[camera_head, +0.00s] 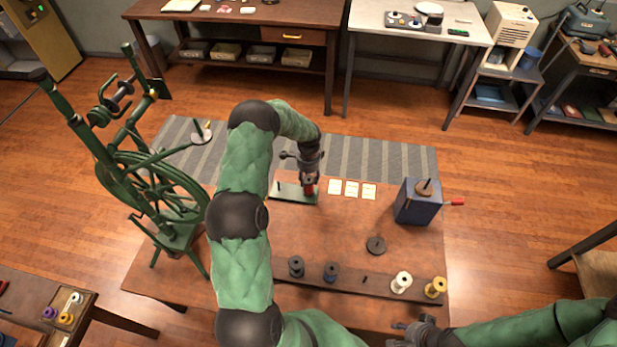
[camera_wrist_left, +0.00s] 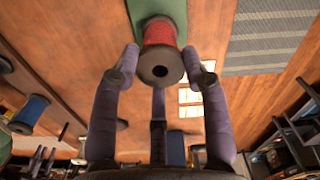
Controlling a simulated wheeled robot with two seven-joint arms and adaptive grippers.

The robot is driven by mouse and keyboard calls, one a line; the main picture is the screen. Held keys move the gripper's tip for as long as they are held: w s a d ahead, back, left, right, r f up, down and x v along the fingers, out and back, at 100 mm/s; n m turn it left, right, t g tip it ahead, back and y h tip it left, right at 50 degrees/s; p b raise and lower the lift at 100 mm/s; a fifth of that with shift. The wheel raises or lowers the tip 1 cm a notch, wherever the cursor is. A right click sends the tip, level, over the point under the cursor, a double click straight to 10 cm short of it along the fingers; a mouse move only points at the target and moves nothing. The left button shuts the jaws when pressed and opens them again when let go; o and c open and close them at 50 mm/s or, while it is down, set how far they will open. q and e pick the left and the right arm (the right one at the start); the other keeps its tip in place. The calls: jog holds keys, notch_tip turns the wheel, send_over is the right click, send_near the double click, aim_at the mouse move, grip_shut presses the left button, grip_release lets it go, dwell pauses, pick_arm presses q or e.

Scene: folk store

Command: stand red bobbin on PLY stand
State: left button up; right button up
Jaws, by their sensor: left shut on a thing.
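The red bobbin (camera_head: 309,189) is in my left gripper (camera_head: 309,181), over the right end of a small green stand (camera_head: 291,196) on the table. In the left wrist view the red bobbin (camera_wrist_left: 160,40) sits between the fingertips, its dark-holed end facing the camera, with the green stand (camera_wrist_left: 145,9) behind it. I cannot tell whether the bobbin touches the stand. A dark peg rises at the stand's left end. My right gripper (camera_head: 402,336) is low at the bottom edge, away from the stand; its fingers are too unclear to judge.
Pale cards (camera_head: 352,189) lie right of the stand. A blue box (camera_head: 417,201) with a red handle stands further right. A dark disc (camera_head: 375,245) lies in front. A rack (camera_head: 345,288) holds dark, white and yellow bobbins. A green spinning wheel (camera_head: 150,185) stands left.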

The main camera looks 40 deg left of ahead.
pick_arm(q)
jog(key=shift+f+b, duration=0.35)
jog(key=shift+f, duration=0.25)
jog(key=o, duration=0.9)
jog(key=shift+c, duration=0.2)
notch_tip(320, 180, up, 12)
dwell(0.4)
